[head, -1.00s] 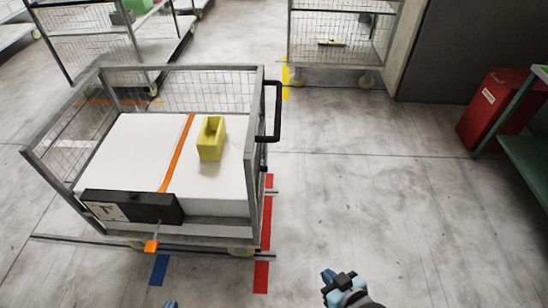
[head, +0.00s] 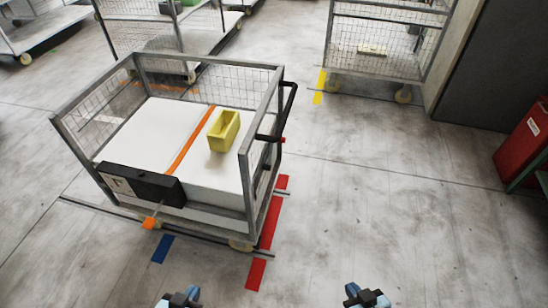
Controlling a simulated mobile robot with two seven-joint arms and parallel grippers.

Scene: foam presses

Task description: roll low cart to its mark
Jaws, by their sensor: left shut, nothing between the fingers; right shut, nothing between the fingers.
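The low cart (head: 248,168) is a grey metal frame with mesh sides and a black push handle (head: 284,112) on its right end. It carries white foam blocks (head: 150,126) with an orange strap (head: 188,143) and a yellow open box (head: 224,131). A red floor stripe (head: 270,228) runs along and partly under its right end, and a blue floor mark (head: 162,249) lies in front of it. My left gripper (head: 180,298) and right gripper (head: 364,296) are low in the head view, apart from the cart, both shut and empty.
A taller mesh cart (head: 385,45) stands at the back right beside a yellow floor mark (head: 320,86). Other carts stand at the back left. A red bin (head: 522,147) and a green bench edge are at the right. The floor right of the cart is clear.

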